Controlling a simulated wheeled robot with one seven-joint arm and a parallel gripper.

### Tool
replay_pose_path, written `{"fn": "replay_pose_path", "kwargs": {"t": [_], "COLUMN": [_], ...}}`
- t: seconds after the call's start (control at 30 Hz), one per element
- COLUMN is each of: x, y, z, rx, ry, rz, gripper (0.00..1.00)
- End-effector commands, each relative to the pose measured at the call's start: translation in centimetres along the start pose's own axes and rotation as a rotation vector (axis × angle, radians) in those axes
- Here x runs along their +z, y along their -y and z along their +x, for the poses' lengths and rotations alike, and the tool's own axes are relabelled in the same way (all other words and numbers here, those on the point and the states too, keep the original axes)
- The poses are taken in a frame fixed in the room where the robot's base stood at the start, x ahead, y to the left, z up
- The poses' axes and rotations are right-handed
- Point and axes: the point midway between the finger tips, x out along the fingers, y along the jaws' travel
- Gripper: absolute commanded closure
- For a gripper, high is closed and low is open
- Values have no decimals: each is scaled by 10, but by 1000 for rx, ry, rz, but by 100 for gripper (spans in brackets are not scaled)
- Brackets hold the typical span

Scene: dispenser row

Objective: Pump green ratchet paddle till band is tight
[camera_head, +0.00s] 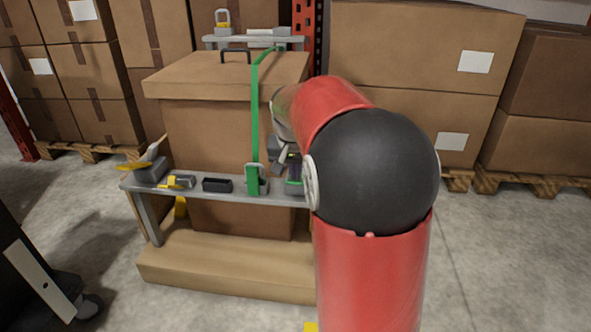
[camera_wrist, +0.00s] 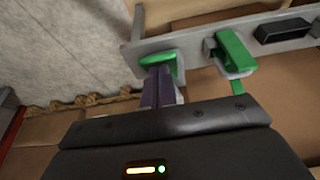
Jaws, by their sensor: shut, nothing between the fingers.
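A green upright ratchet paddle (camera_head: 253,180) stands in a grey housing on the grey shelf. A green band (camera_head: 255,115) rises from it and bends over the box top toward the back. The paddle (camera_wrist: 235,50) and a short piece of band (camera_wrist: 238,88) show in the wrist view. A second, rounded green part (camera_wrist: 150,59) on a grey base sits beside it; in the head view this part (camera_head: 293,183) is partly hidden by my arm. My gripper (camera_wrist: 160,78) is shut and empty, its fingertips right at this rounded part; I cannot tell if they touch.
The grey shelf (camera_head: 217,194) also bears a black tray (camera_head: 217,185), a yellow-and-grey clamp (camera_head: 177,181) and a grey-and-yellow lever device (camera_head: 149,168). A large lidded carton (camera_head: 205,130) stands behind it. Stacked boxes fill the background. Floor is clear at right.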

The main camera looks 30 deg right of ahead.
Motion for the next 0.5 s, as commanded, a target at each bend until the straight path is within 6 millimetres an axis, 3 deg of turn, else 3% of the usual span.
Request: {"fn": "replay_pose_path", "kwargs": {"t": [0.5], "x": [31], "y": [0], "z": [26], "rx": [1], "ry": [2], "rz": [-1], "gripper": [100]}}
